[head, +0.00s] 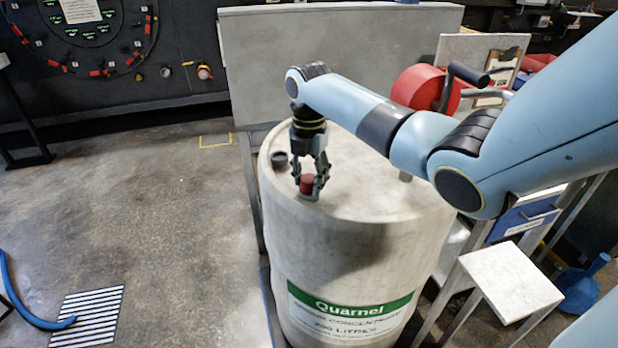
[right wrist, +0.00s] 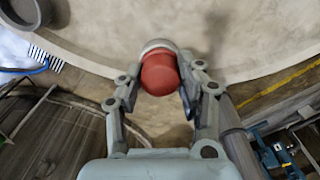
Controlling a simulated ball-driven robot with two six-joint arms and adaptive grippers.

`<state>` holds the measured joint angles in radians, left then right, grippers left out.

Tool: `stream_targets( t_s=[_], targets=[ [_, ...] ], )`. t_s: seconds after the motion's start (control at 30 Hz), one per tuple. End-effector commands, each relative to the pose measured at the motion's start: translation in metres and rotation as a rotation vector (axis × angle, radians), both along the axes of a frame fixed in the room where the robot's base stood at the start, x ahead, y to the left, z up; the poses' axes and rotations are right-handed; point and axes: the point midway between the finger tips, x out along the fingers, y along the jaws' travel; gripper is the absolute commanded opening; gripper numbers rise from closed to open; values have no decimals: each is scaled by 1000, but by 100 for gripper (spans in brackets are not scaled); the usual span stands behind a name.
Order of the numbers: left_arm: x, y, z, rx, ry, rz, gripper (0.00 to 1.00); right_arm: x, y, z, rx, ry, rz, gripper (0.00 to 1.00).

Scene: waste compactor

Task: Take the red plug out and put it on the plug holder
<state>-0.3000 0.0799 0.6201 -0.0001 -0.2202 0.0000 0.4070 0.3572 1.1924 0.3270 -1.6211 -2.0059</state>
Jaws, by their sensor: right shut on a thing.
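The red plug (head: 307,183) is at the left front of the top of the pale drum (head: 372,240). My right gripper (head: 310,186) points down over it, with its fingers closed on the plug's sides. In the right wrist view the red plug (right wrist: 160,74) is between the fingertips (right wrist: 160,85), against a pale round collar (right wrist: 157,45). I cannot tell whether it is seated or slightly raised. A dark round cup (head: 278,159) stands on the drum top just behind; I cannot tell whether it is the plug holder. My left gripper is out of view.
A red wheel with a dark handle (head: 418,87) stands behind the drum at the right. A small white-topped stand (head: 508,280) and a blue funnel-like object (head: 582,285) are at the lower right. A blue hose (head: 30,315) and striped floor grate (head: 88,318) lie at the left.

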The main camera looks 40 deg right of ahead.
Motion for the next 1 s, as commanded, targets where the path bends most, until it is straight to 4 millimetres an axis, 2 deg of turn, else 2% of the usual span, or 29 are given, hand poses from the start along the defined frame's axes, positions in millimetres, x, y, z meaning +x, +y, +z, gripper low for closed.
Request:
stream_targets(
  t_s=[0.13,0.5,0.8,1.0],
  targets=[
    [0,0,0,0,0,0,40,-1,0,-1,1,3,189,0],
    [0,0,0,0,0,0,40,-1,0,-1,1,3,255,0],
    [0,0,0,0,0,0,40,-1,0,-1,2,3,638,0],
    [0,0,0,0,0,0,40,-1,0,-1,2,3,692,0]
  ],
)
